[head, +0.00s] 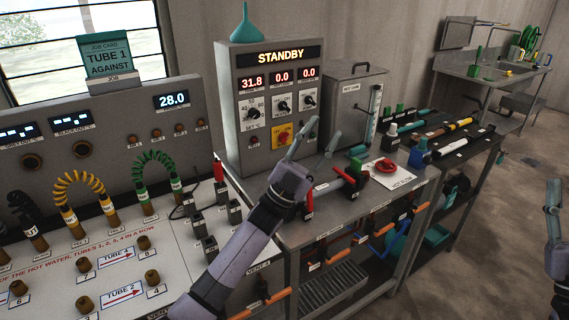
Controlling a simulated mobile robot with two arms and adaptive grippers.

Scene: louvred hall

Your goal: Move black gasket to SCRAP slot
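I cannot make out a black gasket or a slot marked SCRAP in the head view; labels on the far bench are too small to read. My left gripper (319,134) is over the metal bench, in front of the STANDBY control box (265,100). Its two fingers point up and stand apart, with nothing visible between them. My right gripper (553,196) is at the right edge, over the floor and away from the benches. It is seen side-on, so its opening is unclear.
A steel cabinet (346,97) stands behind. The left panel (130,235) carries coiled hoses and pegs. A dark rack (452,132) holds several tubes. Open floor lies right.

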